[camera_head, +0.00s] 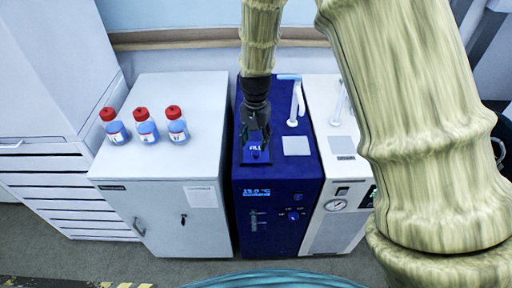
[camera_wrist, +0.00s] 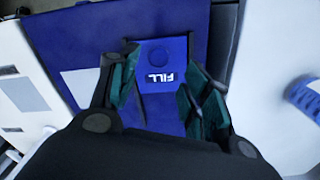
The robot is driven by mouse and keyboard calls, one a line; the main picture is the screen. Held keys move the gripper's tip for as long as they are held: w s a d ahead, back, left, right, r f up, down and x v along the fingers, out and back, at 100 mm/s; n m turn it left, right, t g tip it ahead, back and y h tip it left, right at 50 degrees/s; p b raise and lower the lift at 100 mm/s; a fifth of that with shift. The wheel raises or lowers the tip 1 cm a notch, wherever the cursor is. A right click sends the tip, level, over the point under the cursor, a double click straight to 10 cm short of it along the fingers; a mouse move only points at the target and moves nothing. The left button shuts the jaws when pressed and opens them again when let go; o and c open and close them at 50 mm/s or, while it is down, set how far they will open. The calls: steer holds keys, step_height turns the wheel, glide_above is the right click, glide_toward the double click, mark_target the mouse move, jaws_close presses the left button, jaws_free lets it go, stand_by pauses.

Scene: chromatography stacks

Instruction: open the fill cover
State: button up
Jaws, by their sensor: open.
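The fill cover (camera_head: 256,148) is a small blue panel with a white FILL label, on top of the dark blue unit (camera_head: 280,190). In the wrist view the fill cover (camera_wrist: 165,62) lies flat, with a round mark above its label; it appears closed. My gripper (camera_head: 256,134) is above the cover, pointing down, and hides part of it in the head view. In the wrist view my gripper (camera_wrist: 158,95) has its teal-padded fingers apart, one on each side of the label, with nothing between them. I cannot tell whether the fingers touch the cover.
A white cabinet (camera_head: 165,200) with three red-capped bottles (camera_head: 146,128) stands left of the unit. A white unit with a gauge (camera_head: 335,215) stands close on the right. A pale upright fitting (camera_head: 296,105) and a light square plate (camera_head: 296,146) are on the blue unit's top.

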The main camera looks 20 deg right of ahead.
mark_target(256, 152)
steer(key=shift+s+d+f+p, duration=0.1)
steer(key=shift+f+p, duration=0.2)
steer(key=shift+f, duration=1)
steer(key=shift+s+f+p, duration=0.1)
steer(key=shift+f+p, duration=0.2)
steer(key=shift+f, duration=0.95)
steer(key=shift+w, duration=0.1)
jaws_close()
